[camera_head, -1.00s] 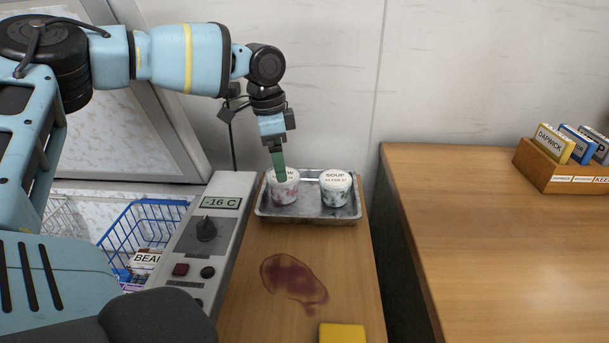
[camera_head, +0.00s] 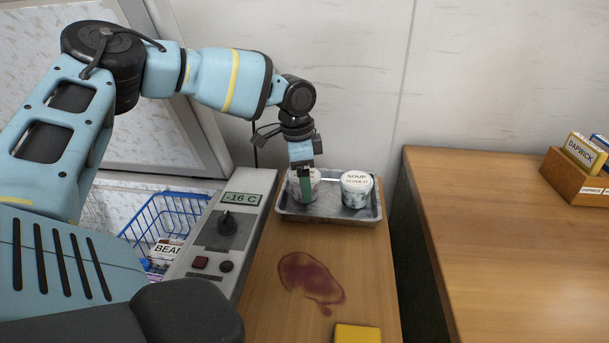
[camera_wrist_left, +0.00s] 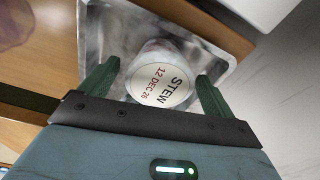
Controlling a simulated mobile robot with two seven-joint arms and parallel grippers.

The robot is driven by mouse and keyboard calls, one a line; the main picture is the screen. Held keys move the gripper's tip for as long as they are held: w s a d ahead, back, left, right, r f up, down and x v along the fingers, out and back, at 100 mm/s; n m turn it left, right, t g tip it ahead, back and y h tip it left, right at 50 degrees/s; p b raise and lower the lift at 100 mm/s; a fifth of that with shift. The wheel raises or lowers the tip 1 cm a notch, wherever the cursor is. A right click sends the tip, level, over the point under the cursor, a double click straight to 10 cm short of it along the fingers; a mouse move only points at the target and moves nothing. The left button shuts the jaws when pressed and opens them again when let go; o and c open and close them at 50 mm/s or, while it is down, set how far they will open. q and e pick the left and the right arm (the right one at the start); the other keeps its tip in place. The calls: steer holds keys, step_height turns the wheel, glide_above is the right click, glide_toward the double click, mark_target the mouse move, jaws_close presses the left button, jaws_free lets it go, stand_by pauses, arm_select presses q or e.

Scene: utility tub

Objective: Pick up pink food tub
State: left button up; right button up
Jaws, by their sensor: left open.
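The pink food tub (camera_head: 292,187) stands in the left part of a metal tray, partly hidden behind my left gripper (camera_head: 304,186) in the head view. In the left wrist view its white lid (camera_wrist_left: 162,86) reads STEW, 12 DEC 26. My left gripper points down at the tub. In the left wrist view its two green fingers (camera_wrist_left: 155,86) are apart, one on each side of the lid. I cannot tell whether they touch it. My right gripper is not in view.
A second tub (camera_head: 356,190) labelled SOUP, with dark green showing, stands right of the pink one in the metal tray (camera_head: 330,218). A dark red stain (camera_head: 310,278) and a yellow block (camera_head: 357,334) lie in front. The control panel (camera_head: 228,235) borders the left.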

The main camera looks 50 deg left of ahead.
arm_select(q)
steer(key=shift+w+f, duration=0.1)
steer(key=shift+f, duration=0.65)
steer(key=shift+c, duration=0.3)
steer(key=c, duration=1.1)
step_height(320, 180, up, 10)
steer(key=shift+r, duration=0.1)
steer(key=shift+c, duration=0.2)
